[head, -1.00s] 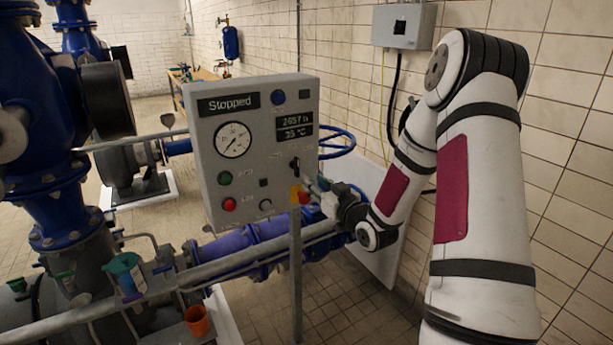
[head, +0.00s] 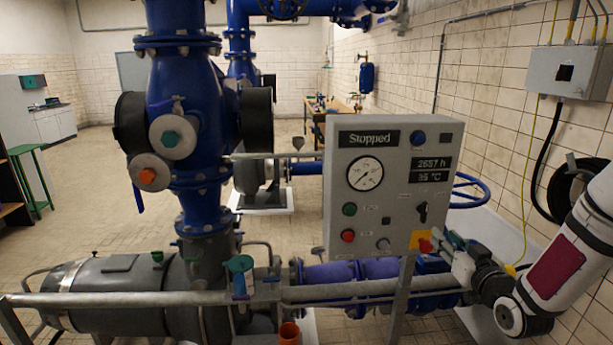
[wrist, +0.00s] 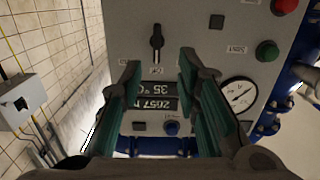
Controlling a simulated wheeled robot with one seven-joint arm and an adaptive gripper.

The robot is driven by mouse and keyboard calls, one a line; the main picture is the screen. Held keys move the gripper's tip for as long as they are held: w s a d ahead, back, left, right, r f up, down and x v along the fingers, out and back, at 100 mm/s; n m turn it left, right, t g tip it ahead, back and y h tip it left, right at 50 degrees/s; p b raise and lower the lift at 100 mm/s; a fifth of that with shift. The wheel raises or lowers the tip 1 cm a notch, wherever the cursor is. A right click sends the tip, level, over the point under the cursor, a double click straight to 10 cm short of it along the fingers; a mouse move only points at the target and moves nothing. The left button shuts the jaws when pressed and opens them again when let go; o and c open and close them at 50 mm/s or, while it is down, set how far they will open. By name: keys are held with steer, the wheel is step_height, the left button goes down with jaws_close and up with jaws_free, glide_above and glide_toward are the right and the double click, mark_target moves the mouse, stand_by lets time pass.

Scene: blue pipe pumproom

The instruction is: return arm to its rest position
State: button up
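My arm comes in from the right in the head view, with my gripper (head: 446,240) near the lower right corner of the grey control panel (head: 340,222). In the wrist view my gripper (wrist: 160,64) has its two teal-padded fingers apart, with nothing held between them. The panel face (wrist: 215,45) appears upside down beyond the fingers. The black rotary switch (wrist: 156,42) lies just past the fingertips, apart from them as far as I can tell. It also shows in the head view (head: 423,212). The panel display reads "Stopped".
A red button on a yellow plate (head: 425,245) is close to my gripper. A horizontal grey rail (head: 330,293) and blue pipes run below the panel. A wall box (head: 570,72) and a coiled black hose (head: 570,190) are at right. Open floor lies at left.

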steer(key=s+a+r+g+h+b, duration=0.2)
steer(key=s+a+r+g+b, duration=0.2)
steer(key=a+r+g, duration=0.45)
steer(key=s+a+g+y+b, duration=0.1)
steer(key=s+a, duration=0.5)
steer(key=s, duration=0.4)
steer(key=s+a+g+y+b, duration=0.1)
steer(key=s+a+g, duration=0.1)
steer(key=s+a, duration=0.4)
steer(key=s, duration=0.3)
steer(key=shift+s+f, duration=0.4)
